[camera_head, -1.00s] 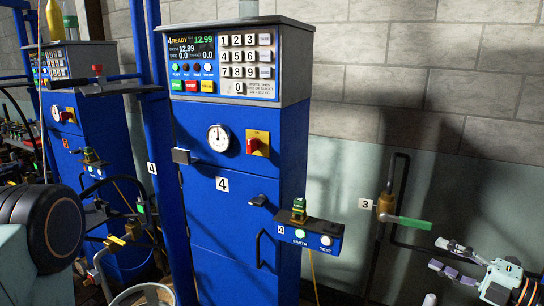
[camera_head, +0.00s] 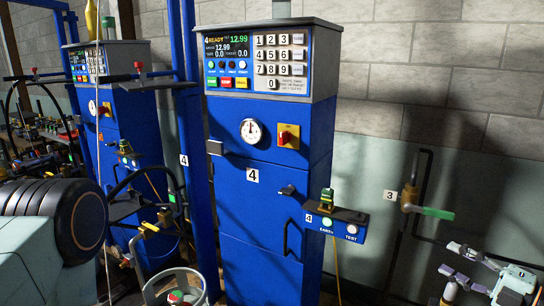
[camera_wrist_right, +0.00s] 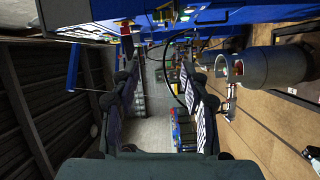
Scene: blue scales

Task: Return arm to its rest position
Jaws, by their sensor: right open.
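My right gripper (camera_head: 452,259) is at the lower right of the head view, with its pale fingers apart and nothing between them. It is in front of the pale green lower wall, below the brass valve with the green handle (camera_head: 436,212). In the right wrist view the gripper (camera_wrist_right: 157,85) also shows open, with a clear gap between its two padded fingers. My left gripper is not in view.
A blue scale cabinet (camera_head: 262,225) with a keypad stands in the middle, and another blue cabinet (camera_head: 128,170) stands behind it at left. A gas cylinder (camera_head: 178,282) is at the bottom. Open space lies between the scale and my right gripper.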

